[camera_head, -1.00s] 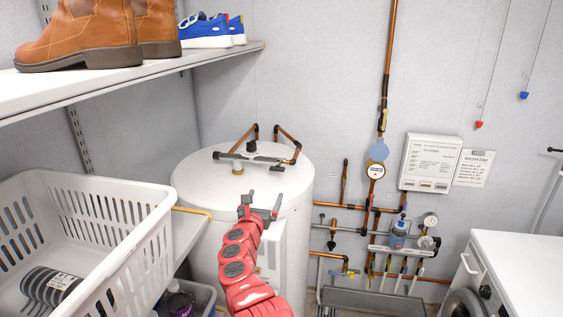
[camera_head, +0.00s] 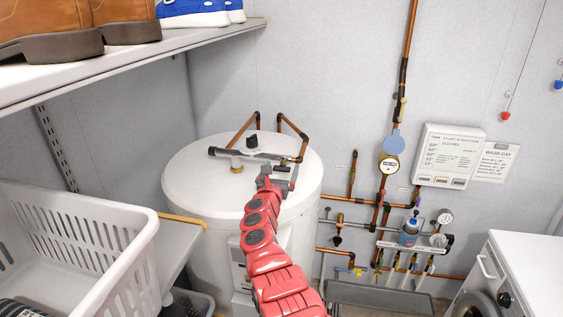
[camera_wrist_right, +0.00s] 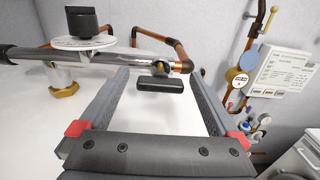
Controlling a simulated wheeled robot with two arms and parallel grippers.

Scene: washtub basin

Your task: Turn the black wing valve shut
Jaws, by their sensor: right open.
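The black wing valve is a short dark bar handle (camera_wrist_right: 160,85) on a metal pipe (camera_wrist_right: 141,54) with a copper elbow, above the white tank. It shows small in the head view (camera_head: 282,168), at the near right side of the tank top. My right gripper (camera_head: 279,176) is open at the tank's near right edge. In the right wrist view its two fingers stand on either side of the handle, with space on both sides. I cannot tell whether the fingertips reach past it. My left gripper is not in view.
The white tank (camera_head: 190,178) carries a black knob (camera_head: 252,141) on a pale disc and copper pipes. A shelf (camera_head: 150,55) with shoes hangs upper left. A white basket (camera_head: 75,235) is at left. Wall pipes, a gauge (camera_head: 446,216) and a washer (camera_head: 540,265) are at right.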

